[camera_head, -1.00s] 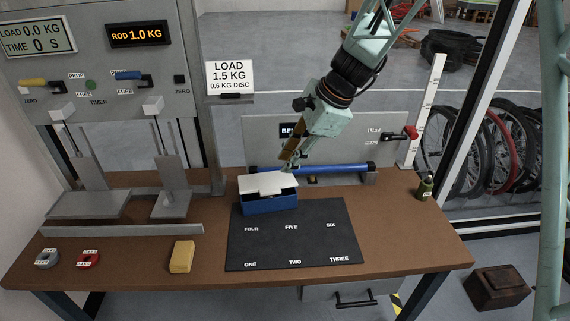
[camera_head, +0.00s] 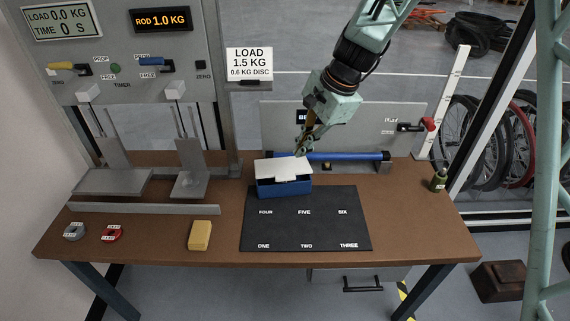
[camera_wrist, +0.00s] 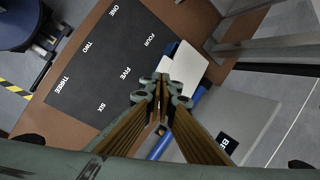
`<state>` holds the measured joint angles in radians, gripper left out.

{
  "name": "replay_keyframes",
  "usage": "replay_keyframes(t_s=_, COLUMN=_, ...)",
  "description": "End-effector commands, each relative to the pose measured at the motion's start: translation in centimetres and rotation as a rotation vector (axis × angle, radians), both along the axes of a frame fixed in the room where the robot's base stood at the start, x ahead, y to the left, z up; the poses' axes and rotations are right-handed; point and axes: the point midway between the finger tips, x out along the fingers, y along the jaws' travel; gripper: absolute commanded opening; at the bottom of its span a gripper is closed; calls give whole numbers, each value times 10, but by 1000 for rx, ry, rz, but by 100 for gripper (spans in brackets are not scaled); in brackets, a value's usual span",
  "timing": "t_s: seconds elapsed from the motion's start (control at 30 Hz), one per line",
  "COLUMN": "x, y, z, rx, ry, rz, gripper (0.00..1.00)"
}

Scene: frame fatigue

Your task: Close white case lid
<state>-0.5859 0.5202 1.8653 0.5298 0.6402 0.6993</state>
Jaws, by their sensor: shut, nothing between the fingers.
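The case (camera_head: 285,188) is a small blue box at the back of the black mat. Its white lid (camera_head: 283,169) lies mostly over the top and looks slightly tilted. Whether it is fully seated is not clear. The lid also shows in the wrist view (camera_wrist: 186,68), with a strip of the blue case (camera_wrist: 171,48) beside it. My gripper (camera_head: 301,150) is shut and empty, pointing down at the lid's back right edge. In the wrist view, my gripper (camera_wrist: 162,88) is right beside the lid; I cannot tell whether it touches.
A blue cylinder (camera_head: 345,156) lies behind the case, before a grey panel (camera_head: 350,120). A yellow block (camera_head: 200,235), red disc (camera_head: 112,233) and grey disc (camera_head: 74,231) lie at left. A dark green bottle (camera_head: 439,180) stands at right.

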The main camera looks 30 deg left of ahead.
Motion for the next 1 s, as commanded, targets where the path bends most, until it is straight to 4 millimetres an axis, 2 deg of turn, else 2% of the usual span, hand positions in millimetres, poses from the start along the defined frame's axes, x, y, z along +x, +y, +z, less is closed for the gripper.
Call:
replay_keyframes(t_s=0.03, x=-2, y=2, z=5, rx=-16, ry=-20, rz=49, gripper=0)
replay_keyframes(t_s=0.57, x=-7, y=20, z=14, rx=-171, ry=-240, rz=599, gripper=0)
replay_keyframes(t_s=1.0, x=-9, y=46, z=26, rx=-268, ry=-390, rz=1035, gripper=0)
